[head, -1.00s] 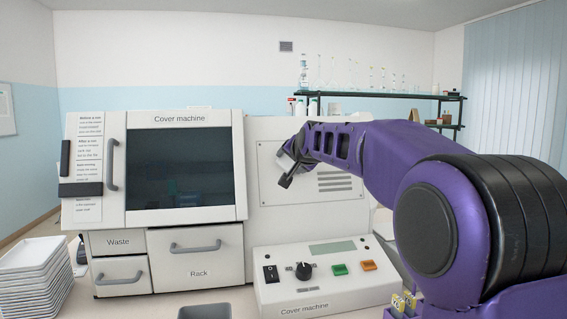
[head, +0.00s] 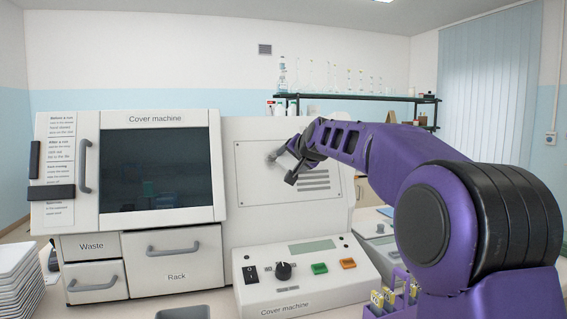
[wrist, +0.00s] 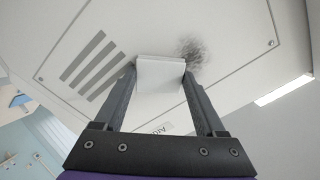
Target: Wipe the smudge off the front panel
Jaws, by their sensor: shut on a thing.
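The front panel (head: 256,190) is a pale plate with slots on the right part of the Cover machine. A grey smudge (head: 275,156) is on its upper middle. It shows dark and streaky in the wrist view (wrist: 192,52), just beside the upper right corner of a white block (wrist: 160,72). My gripper (wrist: 159,76) is shut on this block, one finger on each side. In the head view my gripper (head: 286,167) is in front of the panel, just right of and below the smudge. The block is hard to make out there. I cannot tell whether it touches the panel.
Below the panel, a sloped control box (head: 300,280) has a knob and coloured buttons. A glass-fronted door (head: 155,170) with a handle is to the left. White trays (head: 15,285) are stacked at far left. A holder with yellow-topped items (head: 385,297) stands near my arm.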

